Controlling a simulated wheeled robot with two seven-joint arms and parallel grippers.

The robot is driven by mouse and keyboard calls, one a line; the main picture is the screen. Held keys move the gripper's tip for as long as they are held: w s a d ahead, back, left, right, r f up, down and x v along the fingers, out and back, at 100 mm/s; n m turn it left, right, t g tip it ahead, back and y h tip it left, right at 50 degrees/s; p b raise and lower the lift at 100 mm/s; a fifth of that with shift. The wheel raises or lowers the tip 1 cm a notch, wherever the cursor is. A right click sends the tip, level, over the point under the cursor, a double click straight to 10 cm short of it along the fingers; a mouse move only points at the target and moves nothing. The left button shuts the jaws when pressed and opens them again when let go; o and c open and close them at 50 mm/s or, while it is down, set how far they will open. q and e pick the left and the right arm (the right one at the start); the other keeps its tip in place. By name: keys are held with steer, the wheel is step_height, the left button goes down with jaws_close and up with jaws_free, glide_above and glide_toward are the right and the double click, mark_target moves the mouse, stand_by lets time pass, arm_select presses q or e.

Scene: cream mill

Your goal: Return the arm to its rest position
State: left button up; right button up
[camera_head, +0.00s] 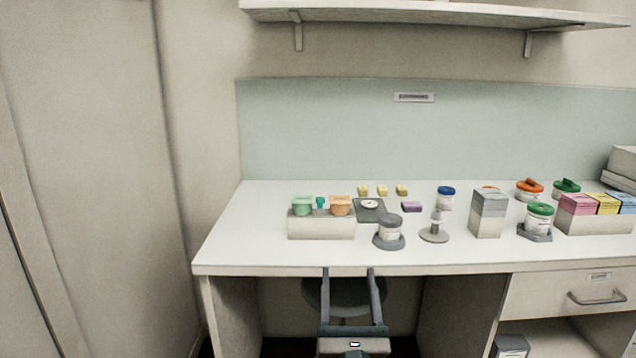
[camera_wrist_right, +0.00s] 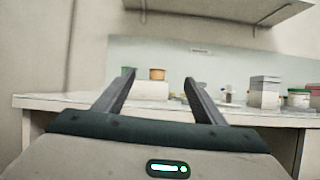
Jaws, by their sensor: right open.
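My right gripper (camera_head: 348,272) shows at the bottom middle of the head view, in front of the table's front edge. Its two dark fingers are spread apart with nothing between them. In the right wrist view the open fingers (camera_wrist_right: 158,78) point toward the white table (camera_wrist_right: 60,100). The table (camera_head: 260,255) stands beyond the gripper, and the gripper looks apart from the objects on it. My left gripper is not in view.
A shelf (camera_head: 420,14) hangs above. A dark round stool seat (camera_head: 345,297) is below the front edge.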

steer(key=s+d+f+m+g+p, duration=0.1)
steer(key=s+d+f+m+g, duration=0.3)
steer(key=f, duration=0.9)
steer(key=f+m+g+p, duration=0.1)
steer(key=f+m+g, duration=0.35)
steer(key=f, duration=0.75)
steer(key=s+d+f+m+g+p, duration=0.1)
steer(key=s+d+f+m+g, duration=0.15)
steer(key=f+m, duration=0.7)
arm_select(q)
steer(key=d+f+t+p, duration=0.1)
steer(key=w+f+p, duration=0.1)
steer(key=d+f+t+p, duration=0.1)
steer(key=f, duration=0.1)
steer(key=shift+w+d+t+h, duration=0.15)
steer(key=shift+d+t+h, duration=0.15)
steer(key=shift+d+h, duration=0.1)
arm_select(e)
steer(key=s+d+f+m+g, duration=0.3)
steer(key=s+f+m, duration=0.4)
steer(key=s+f, duration=0.7)
steer(key=s+d+f+m+g+y, duration=0.1)
steer(key=s+d+f+m+g, duration=0.2)
steer(key=s+f+m, duration=0.5)
steer(key=s+f, duration=0.6)
steer(key=s, duration=0.6)
steer(key=shift+d+f+g, duration=0.15)
steer(key=shift+f+g, duration=0.15)
steer(key=shift+g, duration=0.1)
